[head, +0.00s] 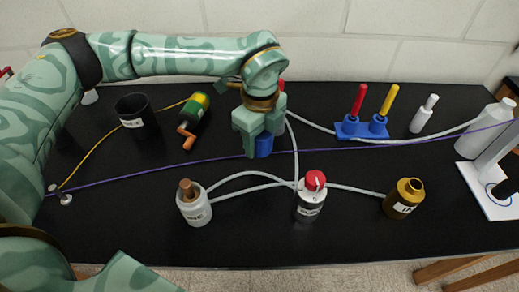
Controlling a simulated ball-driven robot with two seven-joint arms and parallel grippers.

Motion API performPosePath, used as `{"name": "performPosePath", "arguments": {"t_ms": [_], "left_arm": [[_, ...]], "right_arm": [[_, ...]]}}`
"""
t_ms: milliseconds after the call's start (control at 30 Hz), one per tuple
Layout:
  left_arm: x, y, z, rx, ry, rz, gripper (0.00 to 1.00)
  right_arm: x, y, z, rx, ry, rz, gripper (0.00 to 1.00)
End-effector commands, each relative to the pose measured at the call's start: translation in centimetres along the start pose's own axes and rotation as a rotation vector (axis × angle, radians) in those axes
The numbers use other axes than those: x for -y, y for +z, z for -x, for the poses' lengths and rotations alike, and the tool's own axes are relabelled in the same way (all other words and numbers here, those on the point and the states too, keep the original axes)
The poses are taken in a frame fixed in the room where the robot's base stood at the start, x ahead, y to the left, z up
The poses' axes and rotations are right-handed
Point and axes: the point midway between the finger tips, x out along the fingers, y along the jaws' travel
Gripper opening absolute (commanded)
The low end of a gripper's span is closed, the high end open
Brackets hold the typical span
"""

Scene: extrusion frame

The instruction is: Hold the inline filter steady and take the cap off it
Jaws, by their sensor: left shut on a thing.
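My left gripper (258,142) points down at the middle of the table. It is shut on a blue thing (264,147), mostly hidden by the fingers. A bit of red (282,86) shows behind the wrist; I cannot tell whether it belongs to the blue thing. White tubing (292,135) passes just right of the gripper. I cannot tell for sure whether the blue thing is the inline filter, and no cap on it shows clearly. A labelled bottle (310,209) with a red top (315,180) stands in front, to the right. My right gripper is not in view.
On the black table (250,240) stand a corked grey bottle (194,209), a brown bottle (404,199), a black cup (136,115), a green-yellow tool (195,107), a blue stand (361,128) with red and yellow handles, and white bottles (424,115) at right. A purple cord (150,170) crosses the table.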

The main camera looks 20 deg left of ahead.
Motion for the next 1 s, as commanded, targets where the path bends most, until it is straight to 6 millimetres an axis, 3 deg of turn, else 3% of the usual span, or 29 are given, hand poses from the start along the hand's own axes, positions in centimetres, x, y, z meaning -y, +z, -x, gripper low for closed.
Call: {"name": "performPosePath", "arguments": {"t_ms": [33, 100, 367, 533, 933, 967, 1000], "left_arm": [[0.6, 0.6, -1.5, -0.001, 0.003, 0.003, 0.23], [1.2, 1.2, -2.4, -0.001, 0.002, 0.002, 0.23], [2.2, 2.2, -4.0, 0.0, 0.001, -0.001, 0.23], [2.4, 2.3, -6.8, -0.002, 0.003, -0.003, 0.23], [2.3, 2.3, -7.3, -0.001, -0.001, -0.002, 0.23], [2.4, 2.3, -7.3, -0.001, -0.002, -0.002, 0.58], [2.4, 2.3, -7.3, -0.001, -0.002, -0.002, 0.69]], "right_arm": [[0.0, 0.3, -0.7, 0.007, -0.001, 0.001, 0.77], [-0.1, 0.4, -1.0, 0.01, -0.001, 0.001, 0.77], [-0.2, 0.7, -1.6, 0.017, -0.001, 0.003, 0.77], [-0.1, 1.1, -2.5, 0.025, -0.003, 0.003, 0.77], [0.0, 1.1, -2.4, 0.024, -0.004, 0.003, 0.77], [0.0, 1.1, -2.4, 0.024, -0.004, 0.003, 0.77], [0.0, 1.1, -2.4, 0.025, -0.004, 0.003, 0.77]]}}
